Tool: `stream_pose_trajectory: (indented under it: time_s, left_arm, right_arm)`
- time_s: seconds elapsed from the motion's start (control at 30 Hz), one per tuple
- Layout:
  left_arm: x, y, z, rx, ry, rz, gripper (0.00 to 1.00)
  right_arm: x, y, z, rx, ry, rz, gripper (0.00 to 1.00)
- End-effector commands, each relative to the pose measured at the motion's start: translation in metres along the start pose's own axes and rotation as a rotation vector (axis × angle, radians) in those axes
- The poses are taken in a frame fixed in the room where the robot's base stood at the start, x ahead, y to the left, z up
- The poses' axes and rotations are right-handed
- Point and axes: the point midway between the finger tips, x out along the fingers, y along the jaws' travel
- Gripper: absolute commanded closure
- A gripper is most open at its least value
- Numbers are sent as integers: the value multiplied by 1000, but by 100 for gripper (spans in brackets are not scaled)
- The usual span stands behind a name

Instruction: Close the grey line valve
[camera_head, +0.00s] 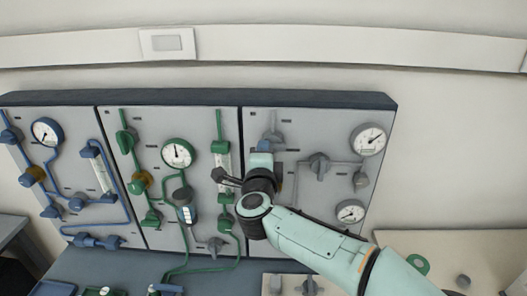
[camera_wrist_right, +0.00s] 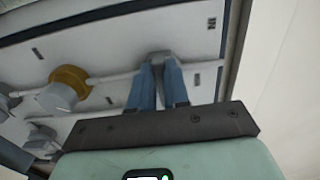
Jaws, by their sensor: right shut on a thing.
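The grey line panel (camera_head: 300,131) is the right-hand section of the wall board, with grey pipe, grey valve knobs and two white gauges. My right gripper (camera_head: 263,163) is in front of its left part, and the arm hides some fittings there. In the wrist view, the blue fingers of my right gripper (camera_wrist_right: 160,72) are close together on a small grey valve handle (camera_wrist_right: 159,57) on the grey pipe. The fingers cover much of this handle, so its angle cannot be told. Other grey valves (camera_head: 320,166) show to the right of the arm. My left gripper is not in view.
An orange-collared grey knob (camera_wrist_right: 66,90) sits beside the held handle in the wrist view. The green line panel (camera_head: 150,119) and blue line panel (camera_head: 68,150) are to the left. A blue-grey bench (camera_head: 215,278) lies below the board.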

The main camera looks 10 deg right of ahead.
Motion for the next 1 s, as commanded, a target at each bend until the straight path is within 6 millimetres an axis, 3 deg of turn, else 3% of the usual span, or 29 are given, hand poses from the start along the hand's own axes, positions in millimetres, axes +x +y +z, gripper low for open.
stream_pose_trajectory:
  time_s: [0.2,0.23,0.3,0.67,0.77,1.0]
  left_arm:
    - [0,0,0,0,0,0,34]
    - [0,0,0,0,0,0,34]
    - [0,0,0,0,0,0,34]
    - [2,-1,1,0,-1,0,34]
    - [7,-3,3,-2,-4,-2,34]
    - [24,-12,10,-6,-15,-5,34]
  right_arm:
    - [0,0,0,-5,0,0,100]
    - [0,0,0,-5,0,0,81]
    - [0,0,0,-4,0,0,58]
    - [-4,0,0,-1,-1,0,58]
    - [-15,1,1,0,-3,0,58]
    - [-67,2,1,-1,-4,-1,58]
